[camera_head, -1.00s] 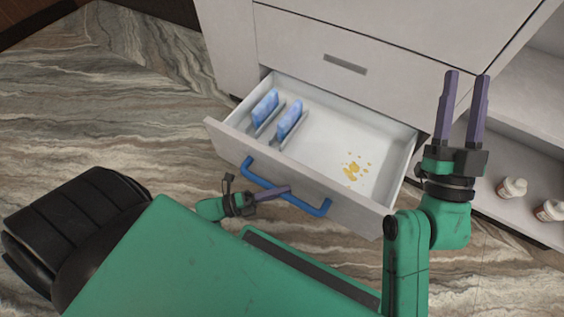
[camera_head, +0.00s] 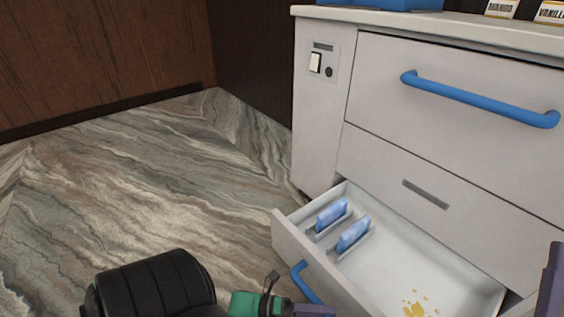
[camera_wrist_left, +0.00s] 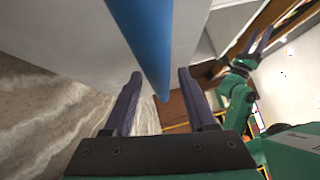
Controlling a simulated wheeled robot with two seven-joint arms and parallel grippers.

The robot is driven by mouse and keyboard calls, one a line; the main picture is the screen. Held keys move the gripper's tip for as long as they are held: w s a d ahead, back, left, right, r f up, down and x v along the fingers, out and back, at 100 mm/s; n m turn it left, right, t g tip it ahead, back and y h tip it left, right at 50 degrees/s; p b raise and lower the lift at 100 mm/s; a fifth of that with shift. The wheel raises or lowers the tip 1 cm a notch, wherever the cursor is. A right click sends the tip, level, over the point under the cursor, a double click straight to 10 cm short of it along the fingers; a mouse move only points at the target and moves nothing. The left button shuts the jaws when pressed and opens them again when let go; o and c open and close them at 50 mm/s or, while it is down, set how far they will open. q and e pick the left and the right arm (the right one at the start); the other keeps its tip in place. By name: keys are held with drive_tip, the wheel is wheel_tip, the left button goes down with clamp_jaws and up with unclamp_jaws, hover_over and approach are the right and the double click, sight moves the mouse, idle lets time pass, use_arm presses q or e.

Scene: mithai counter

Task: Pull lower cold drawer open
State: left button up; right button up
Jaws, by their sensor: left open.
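The lower cold drawer (camera_head: 330,277) stands pulled out from the white cabinet, with its inside in view. Its blue handle (camera_head: 305,283) shows at the bottom of the head view, partly cut off. My left gripper (camera_head: 328,311) is low in front of the drawer front, near the handle. In the left wrist view the open left fingers (camera_wrist_left: 160,80) stand apart, and the blue handle (camera_wrist_left: 147,40) runs down the picture between them. I cannot tell whether they touch it. My right gripper shows at the upper right of the wrist view (camera_wrist_left: 258,42), fingers apart and empty.
The drawer holds two blue packs (camera_head: 332,214) in holders and yellow crumbs (camera_head: 417,306). A blue box (camera_head: 385,4) is on the counter.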

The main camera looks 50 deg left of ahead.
wheel_tip(320, 180, down, 5)
drive_tip(key=g+h, duration=0.1)
use_arm(q)
drive_tip(key=v, duration=1.4)
use_arm(e)
wheel_tip(320, 180, up, 7)
drive_tip(key=t+y, duration=0.1)
drive_tip(key=shift+s+d, duration=0.15)
drive_tip(key=shift+s, duration=0.1)
use_arm(q)
drive_tip(key=shift+w, duration=0.1)
use_arm(e)
drive_tip(key=shift+f, duration=0.15)
